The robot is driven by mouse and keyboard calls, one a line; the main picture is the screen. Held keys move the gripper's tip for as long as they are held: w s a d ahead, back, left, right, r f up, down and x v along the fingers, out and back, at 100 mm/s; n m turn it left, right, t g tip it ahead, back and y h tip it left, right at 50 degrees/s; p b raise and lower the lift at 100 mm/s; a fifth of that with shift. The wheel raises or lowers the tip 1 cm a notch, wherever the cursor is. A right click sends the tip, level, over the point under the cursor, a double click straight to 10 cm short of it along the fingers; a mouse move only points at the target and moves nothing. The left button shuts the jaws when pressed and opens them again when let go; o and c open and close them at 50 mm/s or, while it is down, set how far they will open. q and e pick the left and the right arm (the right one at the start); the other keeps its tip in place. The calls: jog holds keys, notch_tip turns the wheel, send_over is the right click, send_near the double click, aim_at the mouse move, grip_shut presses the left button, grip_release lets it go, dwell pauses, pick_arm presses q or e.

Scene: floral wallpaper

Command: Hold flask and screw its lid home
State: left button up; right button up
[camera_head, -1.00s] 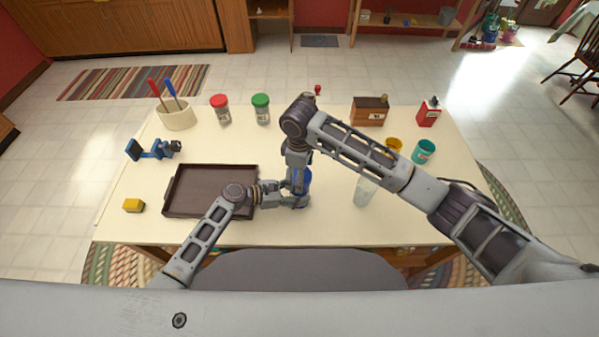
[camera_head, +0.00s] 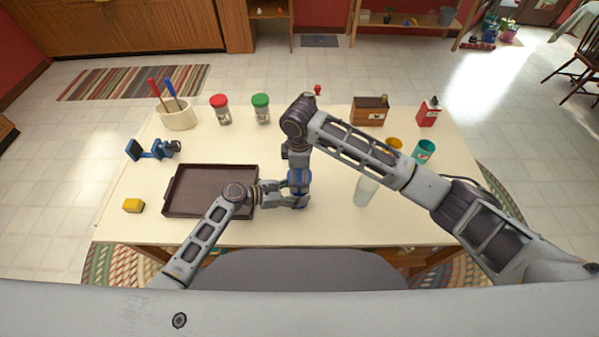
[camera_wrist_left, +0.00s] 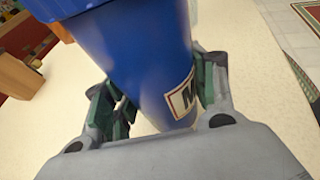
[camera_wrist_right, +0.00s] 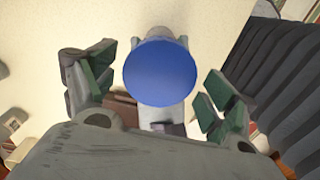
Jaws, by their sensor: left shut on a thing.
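The blue flask (camera_wrist_left: 135,55) with a white label stands between the fingers of my left gripper (camera_wrist_left: 160,95), which is shut on it. The head view shows the left gripper (camera_head: 290,196) right of the brown tray, where the flask is mostly hidden by my grippers. A round blue lid top (camera_wrist_right: 160,72) shows in the right wrist view, seen from above. My right gripper (camera_wrist_right: 160,85) points down over it, with its open fingers on both sides and gaps to the lid. How far the lid sits on the flask is hidden.
The brown tray (camera_head: 210,214) is empty. A translucent cup (camera_head: 365,190) stands to the right, under my right arm. A yellow block (camera_head: 133,205) and a blue device (camera_head: 153,150) lie at left. Red-lidded (camera_head: 220,110) and green-lidded (camera_head: 261,109) jars stand at the back.

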jog(key=c, duration=0.7)
jog(key=m, duration=0.6)
jog(key=shift+m, duration=3.4)
jog(key=o, duration=0.8)
jog(key=shift+c, duration=0.2)
